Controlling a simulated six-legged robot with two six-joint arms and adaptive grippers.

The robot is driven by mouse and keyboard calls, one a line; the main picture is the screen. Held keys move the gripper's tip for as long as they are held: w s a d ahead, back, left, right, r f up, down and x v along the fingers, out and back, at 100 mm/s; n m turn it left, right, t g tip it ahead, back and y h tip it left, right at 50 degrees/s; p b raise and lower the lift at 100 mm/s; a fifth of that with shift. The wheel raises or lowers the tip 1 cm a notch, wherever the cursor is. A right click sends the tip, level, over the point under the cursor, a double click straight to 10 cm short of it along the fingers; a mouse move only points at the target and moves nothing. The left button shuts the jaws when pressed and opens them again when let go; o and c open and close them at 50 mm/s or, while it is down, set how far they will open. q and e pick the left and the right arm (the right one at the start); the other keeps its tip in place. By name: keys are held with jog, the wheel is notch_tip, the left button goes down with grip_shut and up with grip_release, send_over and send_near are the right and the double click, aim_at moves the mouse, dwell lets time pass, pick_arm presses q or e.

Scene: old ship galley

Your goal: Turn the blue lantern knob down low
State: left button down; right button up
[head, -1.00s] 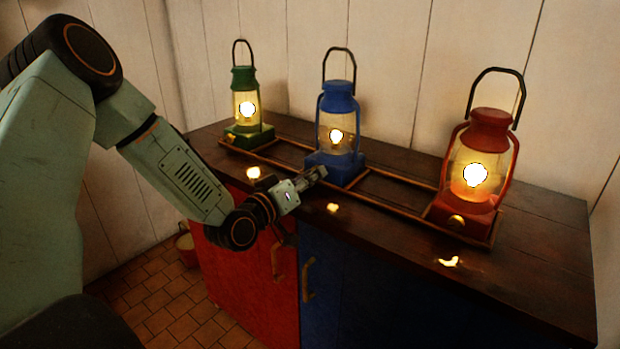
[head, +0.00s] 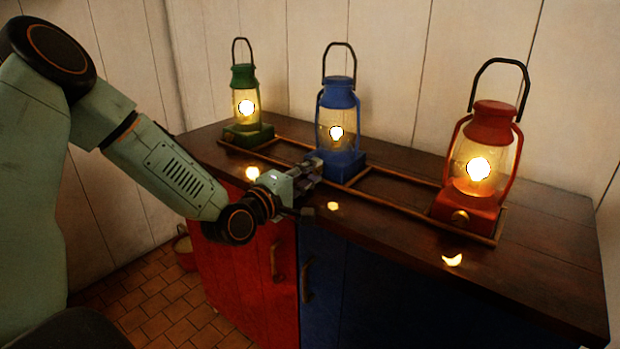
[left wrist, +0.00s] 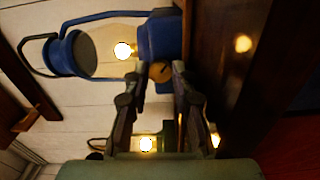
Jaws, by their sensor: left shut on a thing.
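The blue lantern (head: 338,118) stands lit and upright in the middle of a row of three on the wooden counter. My left gripper (head: 316,168) is at the front of its base. In the left wrist view the lantern (left wrist: 158,38) shows sideways, and its brass knob (left wrist: 160,72) lies between the two fingertips of my left gripper (left wrist: 160,68). The gripper is shut on the knob. In the head view the gripper hides the knob. My right gripper is not in view.
A lit green lantern (head: 245,105) stands to the left and a lit red lantern (head: 482,160) to the right, with its brass knob (head: 460,217) showing. A low wooden rail (head: 375,200) frames the lanterns. The counter's right end (head: 560,235) is bare.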

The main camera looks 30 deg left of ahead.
pick_arm(q)
jog(key=n+b, duration=0.2)
jog(key=n, duration=0.3)
dwell(0.5)
jog(key=c, duration=1.1)
grip_release()
jog(key=shift+s, duration=0.1)
jog(key=shift+f, duration=0.1)
